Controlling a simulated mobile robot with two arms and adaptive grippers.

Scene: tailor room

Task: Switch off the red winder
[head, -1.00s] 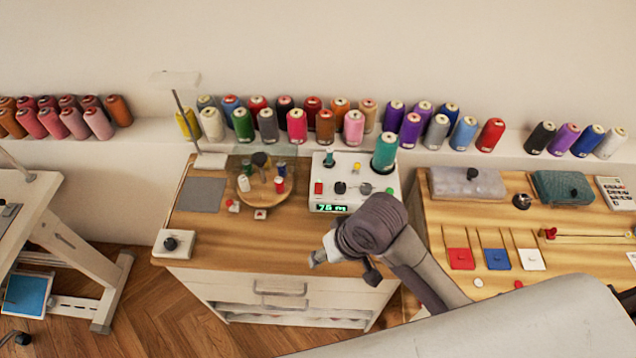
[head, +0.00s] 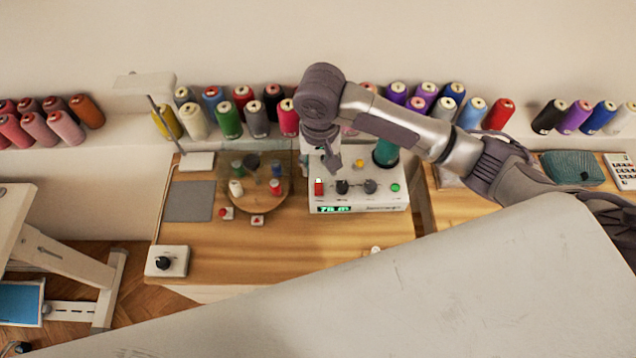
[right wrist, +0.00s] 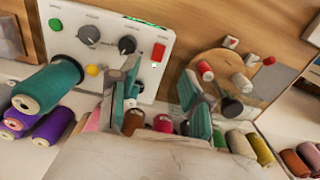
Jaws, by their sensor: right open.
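A white winder box (head: 365,203) with a green-lit display stands on the wooden worktop. The right wrist view also shows the red switch (right wrist: 158,52). My right gripper (head: 331,160) is above the back left of the box, pointing down. In the right wrist view its two fingers (right wrist: 160,102) are apart with nothing between them, and the switch lies beyond them. I cannot tell the switch's position. My left gripper is not in view.
A teal thread cone (head: 386,152) stands at the box's back right. A round wooden stand (head: 257,200) with small spools is to its left. A white box with a black knob (head: 167,261) is at the front left. Thread cones line the shelf behind.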

